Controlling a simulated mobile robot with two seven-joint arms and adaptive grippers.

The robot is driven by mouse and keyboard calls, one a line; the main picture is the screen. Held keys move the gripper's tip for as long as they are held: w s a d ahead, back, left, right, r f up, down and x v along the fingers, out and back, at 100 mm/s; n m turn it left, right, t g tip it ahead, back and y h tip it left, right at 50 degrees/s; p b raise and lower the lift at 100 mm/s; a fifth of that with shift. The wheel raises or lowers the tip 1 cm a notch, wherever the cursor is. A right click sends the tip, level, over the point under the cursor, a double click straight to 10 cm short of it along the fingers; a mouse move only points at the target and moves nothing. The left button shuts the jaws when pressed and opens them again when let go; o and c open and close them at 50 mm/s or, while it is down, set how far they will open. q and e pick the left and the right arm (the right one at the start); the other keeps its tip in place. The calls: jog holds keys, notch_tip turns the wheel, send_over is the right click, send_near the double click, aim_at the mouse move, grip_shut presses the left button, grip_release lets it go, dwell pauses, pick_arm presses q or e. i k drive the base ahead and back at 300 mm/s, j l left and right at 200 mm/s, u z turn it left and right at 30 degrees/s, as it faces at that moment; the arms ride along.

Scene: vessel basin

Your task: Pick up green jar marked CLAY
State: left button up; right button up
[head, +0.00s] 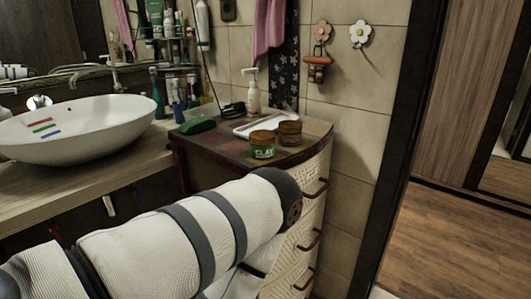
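The green jar marked CLAY (263,146) stands upright on the top of the small wicker-fronted cabinet (223,151), near its front edge. It has a brown lid, and its label faces me. A similar jar with a dark brownish-red body (290,134) stands just behind it to the right. One of my white arm segments with dark bands crosses the lower left and ends in front of the cabinet, below the jars. It hides part of the cabinet's front. No gripper fingers show, and nothing touches the green jar.
A green brush-like item (197,126) lies to the left. The white basin (85,129) stands on the wooden counter (60,190). Open wooden floor (440,240) lies through the doorway at right.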

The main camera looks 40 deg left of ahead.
aim_at(260, 152)
jog(key=u, duration=1.3)
